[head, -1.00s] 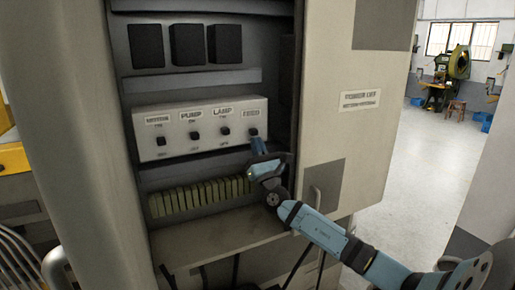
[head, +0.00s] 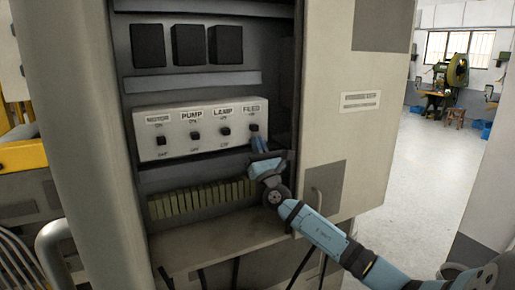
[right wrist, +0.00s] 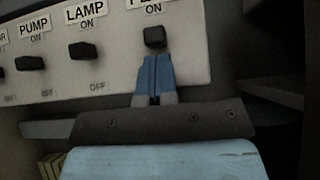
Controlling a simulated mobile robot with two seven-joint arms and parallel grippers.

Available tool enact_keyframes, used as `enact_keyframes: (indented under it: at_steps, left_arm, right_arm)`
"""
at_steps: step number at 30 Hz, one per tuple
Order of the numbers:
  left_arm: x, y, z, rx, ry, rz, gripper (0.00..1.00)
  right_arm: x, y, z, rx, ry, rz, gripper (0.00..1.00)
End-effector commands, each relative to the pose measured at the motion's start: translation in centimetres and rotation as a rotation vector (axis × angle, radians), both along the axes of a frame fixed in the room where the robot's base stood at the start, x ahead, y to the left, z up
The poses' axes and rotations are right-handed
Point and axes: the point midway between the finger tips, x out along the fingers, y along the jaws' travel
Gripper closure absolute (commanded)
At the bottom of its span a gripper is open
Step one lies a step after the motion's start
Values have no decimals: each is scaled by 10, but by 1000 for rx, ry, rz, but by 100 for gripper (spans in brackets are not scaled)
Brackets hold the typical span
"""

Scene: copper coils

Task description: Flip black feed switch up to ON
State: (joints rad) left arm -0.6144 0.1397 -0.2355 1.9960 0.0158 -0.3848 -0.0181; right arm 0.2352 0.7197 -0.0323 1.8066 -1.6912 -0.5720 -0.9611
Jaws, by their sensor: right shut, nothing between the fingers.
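The black feed switch (head: 254,128) is at the right end of a pale switch panel (head: 180,150) inside the open cabinet. It sits close under its ON label, in line with the other switches, and looks up. It also shows in the right wrist view (right wrist: 155,37). My right gripper (head: 257,143) has its blue fingers shut and empty, pointing up at the panel. In the right wrist view its fingertips (right wrist: 155,60) are just below the feed switch; I cannot tell whether they touch it. The feed OFF label is hidden behind the fingers. My left gripper is not in view.
The lamp switch (head: 225,131), pump switch (head: 196,135) and motor switch (head: 161,140) are in a row to the left. A row of greenish terminal blocks (head: 200,198) lies below. The open cabinet door (head: 345,130) stands close on the right.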

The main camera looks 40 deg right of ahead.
Motion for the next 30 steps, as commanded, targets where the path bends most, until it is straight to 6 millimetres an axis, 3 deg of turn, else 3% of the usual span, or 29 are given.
enact_keyframes:
  at_steps: [1,6,12,18,30]
  left_arm:
    - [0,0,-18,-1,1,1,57]
    - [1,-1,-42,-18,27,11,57]
    - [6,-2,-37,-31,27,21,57]
    - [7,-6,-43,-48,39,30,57]
    - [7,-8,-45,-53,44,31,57]
  right_arm:
    - [1,-2,-16,0,1,0,100]
    - [5,-8,-39,1,3,3,100]
    - [-31,5,-70,0,8,5,100]
    - [-53,12,-92,2,7,4,100]
    - [-63,15,-98,2,5,3,100]
